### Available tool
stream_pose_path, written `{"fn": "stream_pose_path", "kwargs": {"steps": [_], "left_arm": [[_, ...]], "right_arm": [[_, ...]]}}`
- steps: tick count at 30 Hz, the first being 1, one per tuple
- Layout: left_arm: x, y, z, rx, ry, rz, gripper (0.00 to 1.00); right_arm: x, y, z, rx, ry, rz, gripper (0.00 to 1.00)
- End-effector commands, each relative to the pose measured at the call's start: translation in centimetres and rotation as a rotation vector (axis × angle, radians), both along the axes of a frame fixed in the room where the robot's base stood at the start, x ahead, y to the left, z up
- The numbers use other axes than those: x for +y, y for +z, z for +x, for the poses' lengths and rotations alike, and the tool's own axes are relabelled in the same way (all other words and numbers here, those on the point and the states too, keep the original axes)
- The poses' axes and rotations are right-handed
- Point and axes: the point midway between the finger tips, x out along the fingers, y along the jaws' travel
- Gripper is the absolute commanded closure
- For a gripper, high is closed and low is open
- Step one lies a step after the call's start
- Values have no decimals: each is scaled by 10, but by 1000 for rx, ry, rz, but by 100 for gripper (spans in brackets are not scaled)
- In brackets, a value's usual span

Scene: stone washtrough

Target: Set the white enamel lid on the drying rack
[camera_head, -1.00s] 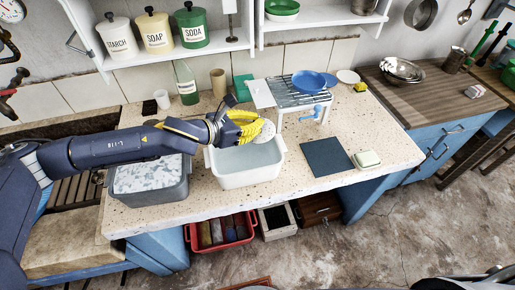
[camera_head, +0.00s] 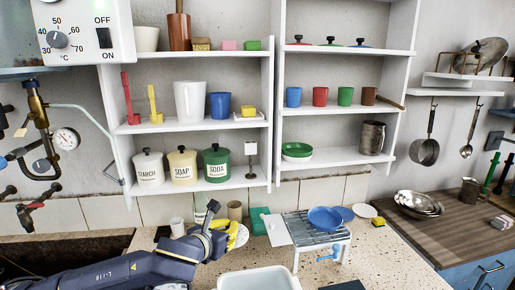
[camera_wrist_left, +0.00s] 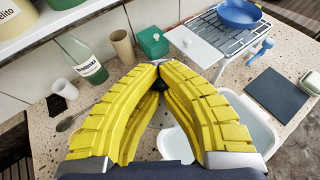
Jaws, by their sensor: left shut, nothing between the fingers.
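My left gripper (camera_head: 240,236) is shut with nothing between its yellow fingers, which also show in the left wrist view (camera_wrist_left: 160,75). It is above the worktop, behind the white basin (camera_head: 258,280). The drying rack (camera_head: 306,234) stands to its right, with a blue pan (camera_head: 323,219) on top. I cannot pick out the white enamel lid for sure. A pale round disc (camera_head: 365,211) lies behind the rack at right, and a flat white panel (camera_head: 276,230) leans at the rack's left side. The basin's inside is largely out of view. My right gripper is not in view.
A green bottle (camera_wrist_left: 82,60), a tan cup (camera_wrist_left: 122,45), a white cup (camera_wrist_left: 63,88) and a green box (camera_wrist_left: 153,41) stand at the back left. A dark mat (camera_wrist_left: 277,95) lies right of the basin. Wall shelves hold canisters (camera_head: 183,166) and knobbed lids (camera_head: 330,42).

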Motion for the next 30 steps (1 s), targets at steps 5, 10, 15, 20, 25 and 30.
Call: {"fn": "stream_pose_path", "kwargs": {"steps": [5, 10, 15, 20, 25, 30], "left_arm": [[42, 34, 7, 0, 163, -3, 100], [81, 61, 8, 1, 289, -3, 100], [110, 78, 5, 2, 366, -2, 100], [122, 81, 3, 4, 391, 1, 100], [120, 74, 2, 3, 388, -3, 100], [121, 73, 2, 2, 389, -1, 100]], "right_arm": [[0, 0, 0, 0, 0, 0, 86], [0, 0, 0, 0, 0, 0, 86], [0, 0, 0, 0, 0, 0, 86], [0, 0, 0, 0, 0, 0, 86], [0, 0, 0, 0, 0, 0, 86], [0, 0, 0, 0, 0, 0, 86]]}}
